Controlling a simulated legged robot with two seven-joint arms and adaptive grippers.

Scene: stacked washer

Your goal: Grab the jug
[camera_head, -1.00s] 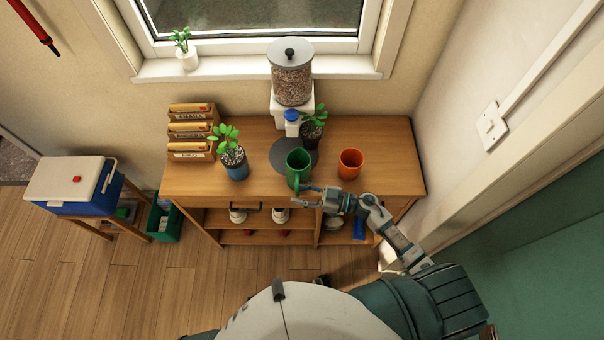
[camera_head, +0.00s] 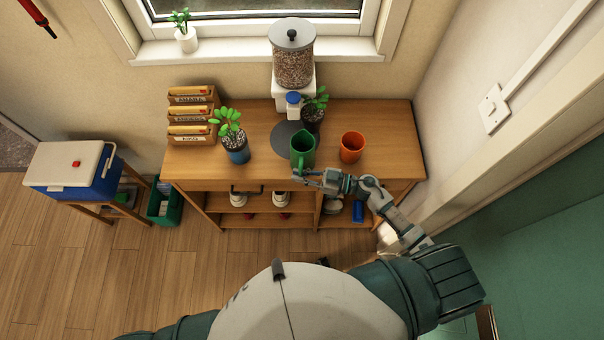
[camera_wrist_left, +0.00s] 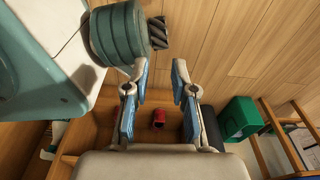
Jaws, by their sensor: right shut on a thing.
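The green jug (camera_head: 303,148) stands upright near the front of the wooden sideboard top, beside the grey round mat. Its handle faces the front edge. My right gripper (camera_head: 302,177) comes in from the right and is shut on the jug at its handle side. The exact finger contact is too small to see. My left gripper (camera_wrist_left: 158,102) shows in the left wrist view, its two fingers apart with nothing between them. It is outside the head view.
An orange pot (camera_head: 352,147) stands close right of the jug. Two potted plants, one in a blue pot (camera_head: 237,155), a grain dispenser (camera_head: 293,60) and a wooden file rack (camera_head: 190,122) also stand on the sideboard (camera_head: 390,117). A cooler box (camera_head: 72,170) stands at the left.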

